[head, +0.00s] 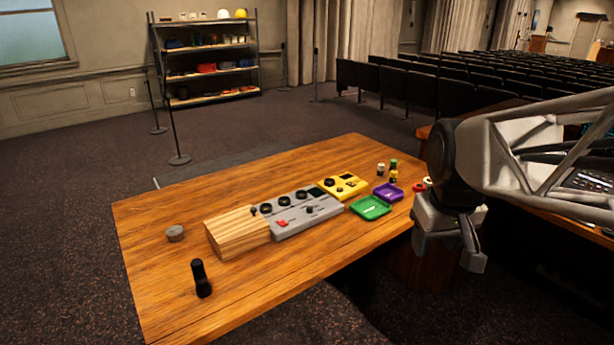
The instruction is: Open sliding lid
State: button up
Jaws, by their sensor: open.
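A light striped wooden box-like piece (237,228) sits at the left end of a grey control panel (300,214) on the wooden desk. Its top looks flat and covered; I cannot make out a separate lid edge or a handle. The grey panel has black knobs, a red control and a slider-like control on its top. My gripper (446,252) is at the right of the view, pointing down, with its fingers apart and empty. It appears in front of the desk's right edge, well to the right of the wooden piece and apart from it.
A yellow panel (342,186), a green tray (370,208), a purple tray (387,193) and small bottle-like items (393,172) stand right of the grey panel. A grey round piece (175,233) and a black upright object (201,279) stand left. The desk's front is clear.

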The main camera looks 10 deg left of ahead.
jog(key=w+a+n, duration=0.4)
jog(key=w+a, duration=0.4)
jog(key=w, duration=0.5)
jog(key=n+g, duration=0.2)
jog(key=n, duration=0.8)
send_near(253, 208)
jog(key=shift+s+d+f, duration=0.1)
jog(key=shift+d+f, duration=0.25)
jog(key=shift+d, duration=0.1)
jog(key=shift+a+f+n, duration=0.3)
jog(key=shift+a, duration=0.15)
jog(key=shift+f, duration=0.1)
jog(key=shift+f, duration=3.8)
